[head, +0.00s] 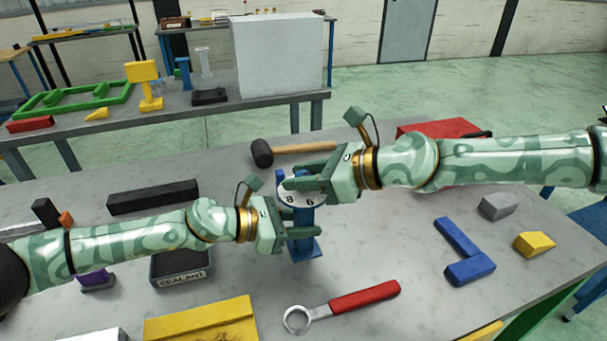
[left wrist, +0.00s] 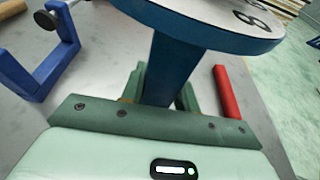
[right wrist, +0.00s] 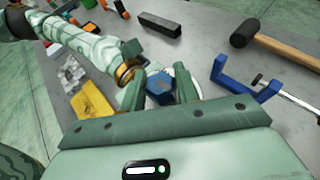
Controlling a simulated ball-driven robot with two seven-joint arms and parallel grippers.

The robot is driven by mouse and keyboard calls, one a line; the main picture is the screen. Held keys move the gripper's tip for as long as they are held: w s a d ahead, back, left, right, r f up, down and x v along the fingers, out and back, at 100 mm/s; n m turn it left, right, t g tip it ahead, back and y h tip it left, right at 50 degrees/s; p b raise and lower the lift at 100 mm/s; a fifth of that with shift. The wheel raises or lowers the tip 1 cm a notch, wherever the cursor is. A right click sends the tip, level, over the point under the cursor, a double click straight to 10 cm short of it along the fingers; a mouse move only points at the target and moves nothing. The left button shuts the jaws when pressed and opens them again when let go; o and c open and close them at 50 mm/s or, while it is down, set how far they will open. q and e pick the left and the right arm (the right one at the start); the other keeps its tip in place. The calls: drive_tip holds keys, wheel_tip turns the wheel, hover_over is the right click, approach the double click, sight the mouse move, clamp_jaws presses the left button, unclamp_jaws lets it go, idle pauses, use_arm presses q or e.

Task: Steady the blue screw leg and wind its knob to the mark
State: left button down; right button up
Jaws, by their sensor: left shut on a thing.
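The blue screw leg (head: 306,216) stands on the table with a pale numbered disc (head: 289,198) at its top. My left gripper (head: 306,240) is shut on the leg's post below the disc. The left wrist view shows the blue post (left wrist: 170,72) between its fingers, with the disc (left wrist: 240,22) above. My right gripper (head: 296,178) is over the disc from the right. In the right wrist view its fingers (right wrist: 168,88) stand apart on either side of a blue top piece, seemingly the knob (right wrist: 182,84). The mark cannot be made out.
A mallet (head: 300,149) lies behind the leg, and a red-handled ring wrench (head: 350,301) lies in front. A sealant box (head: 181,268) and black bar (head: 152,197) are left; a blue angle piece (head: 466,255) is right. A blue clamp (right wrist: 240,84) is near my right gripper.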

drive_tip(key=shift+a+m+t, duration=0.1)
drive_tip(key=shift+m+t, duration=0.2)
drive_tip(key=shift+s+m+t+h, duration=0.1)
drive_tip(key=shift+m+t+h, duration=0.5)
drive_tip(key=shift+m+t, duration=0.45)
drive_tip(key=m+t+h, duration=0.3)
drive_tip(key=shift+m, duration=0.35)
drive_tip(key=m+t+h, duration=0.2)
drive_tip(key=m+h, duration=0.1)
drive_tip(key=h, duration=0.1)
drive_tip(key=shift+m, duration=0.3)
drive_tip(key=m+h, duration=0.5)
drive_tip(key=h, duration=0.1)
drive_tip(key=shift+f+t, duration=0.1)
drive_tip(key=shift+t, duration=0.15)
drive_tip(key=shift+m+g+h, duration=0.6)
drive_tip(key=shift+m+h, duration=1.3)
drive_tip(key=shift+h, duration=0.1)
drive_tip(key=shift+f, duration=0.1)
